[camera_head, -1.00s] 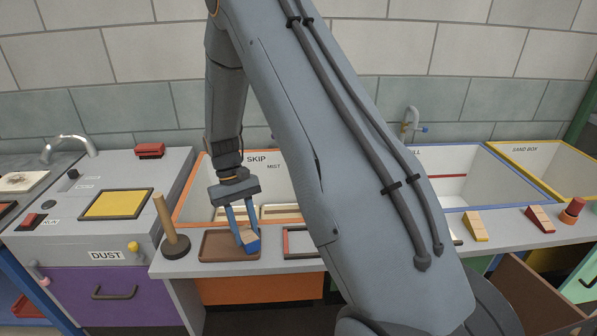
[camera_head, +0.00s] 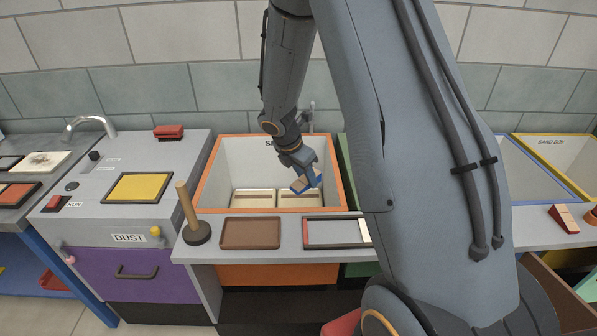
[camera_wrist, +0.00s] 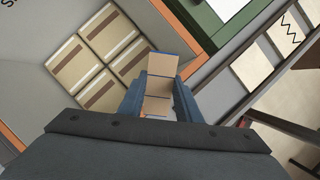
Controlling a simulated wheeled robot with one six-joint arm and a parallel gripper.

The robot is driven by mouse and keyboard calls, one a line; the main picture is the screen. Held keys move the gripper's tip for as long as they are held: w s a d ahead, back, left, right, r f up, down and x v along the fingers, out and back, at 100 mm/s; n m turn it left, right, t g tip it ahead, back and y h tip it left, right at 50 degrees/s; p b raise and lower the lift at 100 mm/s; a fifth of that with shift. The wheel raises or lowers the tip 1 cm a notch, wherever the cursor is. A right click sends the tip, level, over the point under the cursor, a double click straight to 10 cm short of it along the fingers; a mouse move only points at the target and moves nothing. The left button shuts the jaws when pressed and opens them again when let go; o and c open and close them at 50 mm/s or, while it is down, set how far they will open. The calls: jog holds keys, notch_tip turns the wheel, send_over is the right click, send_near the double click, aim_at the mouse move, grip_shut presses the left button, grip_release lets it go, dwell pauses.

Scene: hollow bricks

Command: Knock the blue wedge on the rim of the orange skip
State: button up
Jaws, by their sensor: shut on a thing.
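The blue wedge (camera_head: 306,184) has tan faces and blue sides. My gripper (camera_head: 300,172) is shut on it and holds it tilted, off the worktop. In the head view it shows in front of the right part of the orange skip's opening. The skip's orange rim (camera_head: 240,211) frames a pale box. In the wrist view the wedge (camera_wrist: 160,75) sits between my two blue fingers (camera_wrist: 158,105), with the skip's inside to the left and its orange rim close by. I cannot tell whether the wedge touches the rim.
Several tan blocks (camera_head: 254,199) lie in the skip. On the ledge in front are a brown tray (camera_head: 250,233), a framed tray (camera_head: 333,246) and a wooden-handled plunger-like tool (camera_head: 190,215). The dust unit (camera_head: 129,238) stands left. My arm hides much of the right side.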

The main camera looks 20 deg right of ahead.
aim_at(299, 185)
jog(key=n, duration=0.1)
jog(key=r+n+t, duration=0.1)
jog(key=n, duration=0.1)
jog(key=shift+a+r+y, duration=0.1)
jog(key=shift+a+y, duration=0.1)
jog(key=shift+y, duration=0.1)
jog(key=n, duration=0.2)
jog(key=shift+s+a+r+n+t+y+p, duration=0.1)
jog(key=shift+a+r+n+t+y+p, duration=0.1)
jog(key=shift+a+n+t+y+p, duration=0.15)
jog(key=n, duration=0.1)
jog(key=a+n+y, duration=0.1)
jog(key=n+t, duration=0.1)
jog(key=n, duration=0.1)
jog(key=shift+s+a+r, duration=0.25)
jog(key=shift+a, duration=0.1)
notch_tip(299, 185, down, 4)
jog(key=b, duration=0.5)
jog(key=shift+f, duration=0.25)
notch_tip(299, 185, down, 6)
jog(key=b, duration=0.7)
jog(key=shift+f+b, duration=0.1)
jog(key=shift+b, duration=0.25)
grip_shut()
jog(key=shift+s, duration=0.1)
